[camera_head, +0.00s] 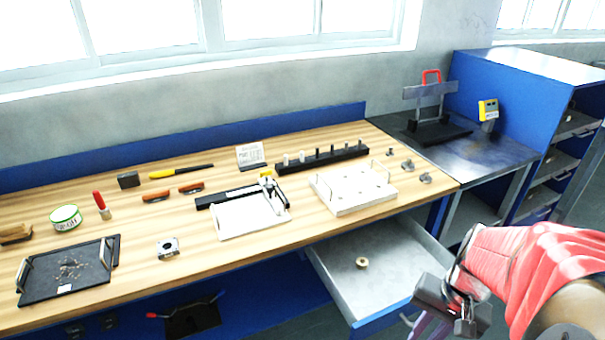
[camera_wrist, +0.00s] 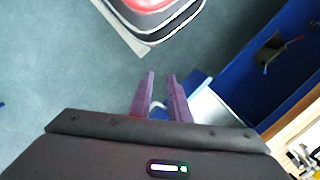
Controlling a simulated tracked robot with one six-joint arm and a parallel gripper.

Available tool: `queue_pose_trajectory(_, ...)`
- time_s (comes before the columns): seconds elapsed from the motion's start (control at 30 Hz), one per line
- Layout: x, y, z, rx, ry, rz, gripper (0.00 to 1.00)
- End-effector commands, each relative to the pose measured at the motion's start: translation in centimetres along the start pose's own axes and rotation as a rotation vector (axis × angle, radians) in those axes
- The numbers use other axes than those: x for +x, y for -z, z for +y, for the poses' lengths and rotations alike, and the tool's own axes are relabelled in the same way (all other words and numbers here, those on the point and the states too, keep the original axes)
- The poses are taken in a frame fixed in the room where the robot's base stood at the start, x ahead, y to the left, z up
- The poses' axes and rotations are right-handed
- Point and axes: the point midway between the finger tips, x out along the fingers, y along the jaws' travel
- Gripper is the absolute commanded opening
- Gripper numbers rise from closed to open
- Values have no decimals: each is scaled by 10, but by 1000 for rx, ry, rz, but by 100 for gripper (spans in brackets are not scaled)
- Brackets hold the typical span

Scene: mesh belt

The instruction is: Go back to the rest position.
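My gripper (camera_wrist: 160,92) shows in the wrist view as two purple fingers with a narrow gap between them and nothing held there. They point down toward the grey floor. In the head view my arm comes in from the right in a red cover, with the dark gripper body in front of the open drawer (camera_head: 398,262). The gripper is apart from the workbench (camera_head: 140,222).
The drawer stands pulled out, with a small brass part (camera_head: 361,263) inside. The bench holds a black tray (camera_head: 70,272), a white tray (camera_head: 252,214), a white fixture block (camera_head: 352,188) and several tools. A blue shelf unit (camera_head: 530,100) stands at right.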

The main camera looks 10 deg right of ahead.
Motion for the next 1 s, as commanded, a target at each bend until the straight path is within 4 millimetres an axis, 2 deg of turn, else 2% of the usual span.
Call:
queue_pose_trajectory(0.27,-39,-6,-45,-230,-64,169,17)
queue_pose_trajectory(0.47,-65,-19,-79,-405,-76,281,17)
queue_pose_trajectory(0.8,-105,-62,-137,-672,-15,436,17)
queue_pose_trajectory(1.0,-119,-88,-162,-790,35,485,17)
